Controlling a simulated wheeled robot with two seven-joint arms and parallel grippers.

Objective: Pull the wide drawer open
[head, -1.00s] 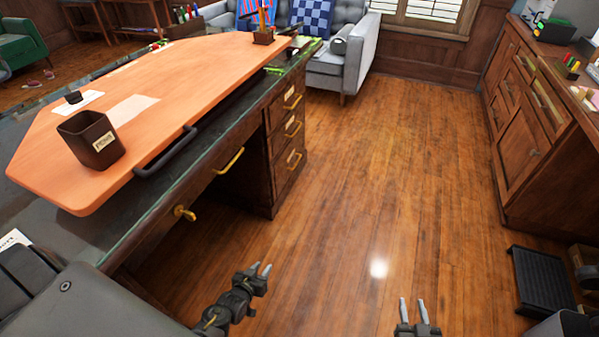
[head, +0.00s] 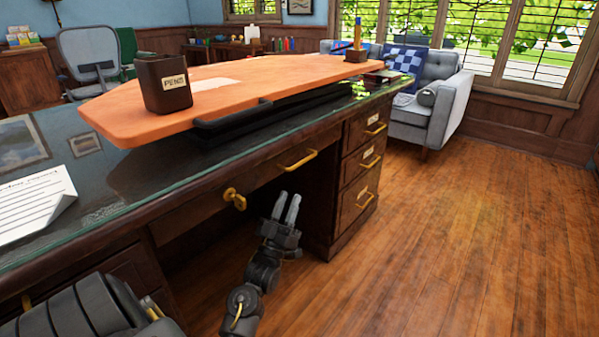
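The wide drawer (head: 265,175) is a dark wood front under the desk's glass top, with two brass handles. The near handle (head: 234,199) is at its left and the far handle (head: 297,160) is at its right. The drawer front looks flush with the desk, shut. My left gripper (head: 287,207) is in front of the desk, below and between the two handles, pointing up. Its two fingers are a little apart with nothing between them, and it appears clear of both handles. My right gripper is out of view.
An orange raised board (head: 240,85) with a pen cup (head: 165,84) sits on the desk. Three small drawers (head: 360,180) with brass handles are at the desk's right end. The wood floor (head: 450,250) at right is clear.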

